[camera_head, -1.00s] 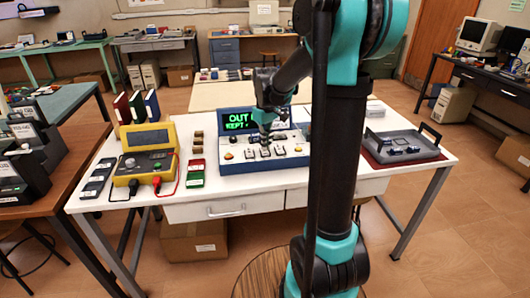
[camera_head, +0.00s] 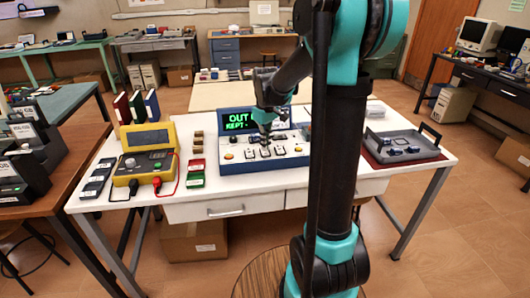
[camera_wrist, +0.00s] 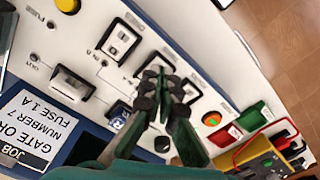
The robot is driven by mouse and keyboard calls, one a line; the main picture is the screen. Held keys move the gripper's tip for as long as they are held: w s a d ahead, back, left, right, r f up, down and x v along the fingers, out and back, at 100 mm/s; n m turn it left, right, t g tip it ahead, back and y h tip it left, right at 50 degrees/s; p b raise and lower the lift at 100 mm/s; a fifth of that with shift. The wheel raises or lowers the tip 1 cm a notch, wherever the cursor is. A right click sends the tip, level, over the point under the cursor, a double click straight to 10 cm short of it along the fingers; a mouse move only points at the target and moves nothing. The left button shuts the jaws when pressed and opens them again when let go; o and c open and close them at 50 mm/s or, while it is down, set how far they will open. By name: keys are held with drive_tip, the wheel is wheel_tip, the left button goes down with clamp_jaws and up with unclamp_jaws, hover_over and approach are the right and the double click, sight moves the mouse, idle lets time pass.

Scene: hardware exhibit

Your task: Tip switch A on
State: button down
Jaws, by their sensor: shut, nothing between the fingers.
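A white and blue panel box (camera_head: 231,167) stands on the white table, with a row of rocker switches (camera_head: 250,154) on its sloped face. Its screen (camera_head: 238,121) shows green text starting "OUT". My gripper (camera_head: 265,141) is over the middle of the switch row. In the wrist view my gripper (camera_wrist: 160,92) is shut and empty, with its fingertips in front of a rocker and partly hiding it. Another rocker (camera_wrist: 121,41) and a grey-framed part (camera_wrist: 70,84) show clear of the fingers. I cannot tell which rocker is labelled A, or whether the fingertips touch one.
A yellow meter (camera_head: 146,165) with leads stands left of the panel, with red and green blocks (camera_head: 197,173) between them. A grey tray (camera_head: 403,146) lies on the right. In the wrist view an orange round knob (camera_wrist: 211,118) sits beside the fingers.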

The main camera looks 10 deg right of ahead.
sight(266, 153)
drive_tip(key=shift+f, duration=1.05)
idle(0.7)
drive_tip(key=shift+r, duration=3.5)
drive_tip(key=s+d+f+m+t, duration=0.2)
drive_tip(key=s+f, duration=0.4)
drive_tip(key=s, duration=0.5)
drive_tip(key=s+d+f+m+t, duration=0.2)
drive_tip(key=s+f+m, duration=0.2)
drive_tip(key=s+f, duration=0.3)
drive_tip(key=s, duration=0.4)
